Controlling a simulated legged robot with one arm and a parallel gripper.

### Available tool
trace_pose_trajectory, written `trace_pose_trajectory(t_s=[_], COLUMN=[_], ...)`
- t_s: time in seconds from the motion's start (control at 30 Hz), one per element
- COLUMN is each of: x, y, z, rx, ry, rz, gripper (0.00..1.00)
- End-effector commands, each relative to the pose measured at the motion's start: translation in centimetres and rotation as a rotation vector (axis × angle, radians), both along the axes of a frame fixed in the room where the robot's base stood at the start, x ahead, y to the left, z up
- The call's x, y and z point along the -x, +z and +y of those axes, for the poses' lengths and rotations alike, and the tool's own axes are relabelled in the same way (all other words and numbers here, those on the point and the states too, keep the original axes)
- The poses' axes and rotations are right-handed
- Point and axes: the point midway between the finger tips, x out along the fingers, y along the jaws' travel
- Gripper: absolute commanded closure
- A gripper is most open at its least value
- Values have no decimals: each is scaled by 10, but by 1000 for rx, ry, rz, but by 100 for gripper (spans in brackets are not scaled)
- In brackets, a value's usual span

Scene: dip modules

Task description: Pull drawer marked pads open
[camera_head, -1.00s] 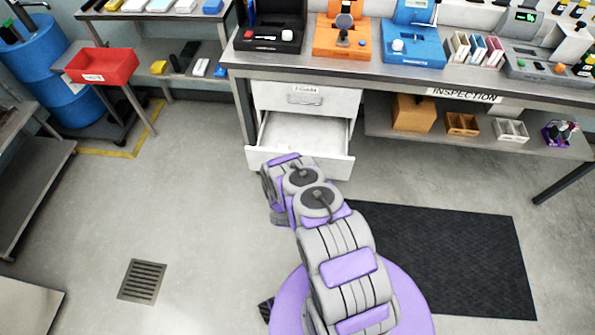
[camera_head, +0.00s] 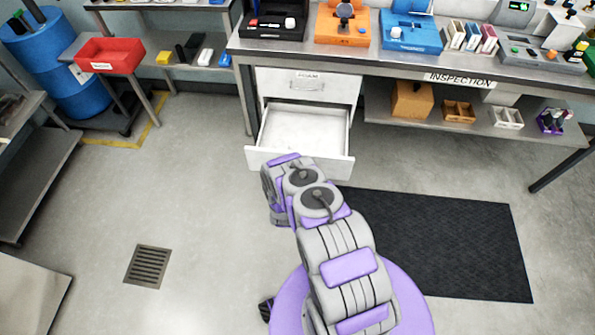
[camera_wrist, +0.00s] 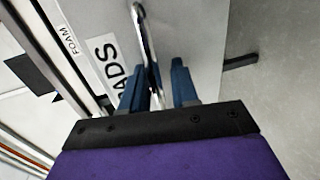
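The drawer marked PADS (camera_head: 303,132) is pulled out under the bench, its empty white inside showing in the head view. In the wrist view its white front (camera_wrist: 195,30) carries the PADS label (camera_wrist: 112,70), partly covered by a finger. A metal bar handle (camera_wrist: 147,40) stands out from that front. In the head view my arm hides the gripper and the handle.
A closed drawer labelled FOAM (camera_head: 308,84) sits just above. The bench (camera_head: 465,68) carries coloured trays and devices, with boxes on its lower shelf (camera_head: 480,125). A dark mat (camera_head: 440,245) lies at right. The floor at left is clear around a drain grate (camera_head: 148,266).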

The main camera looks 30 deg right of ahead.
Motion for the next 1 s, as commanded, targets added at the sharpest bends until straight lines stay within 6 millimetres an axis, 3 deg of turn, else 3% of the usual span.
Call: trace_pose_trajectory(t_s=[0.37, 1.0], x=[6, 111], y=[4, 29], z=[6, 79], rx=[1, 2], ry=[3, 7], rz=[-3, -1], gripper=[70, 70])
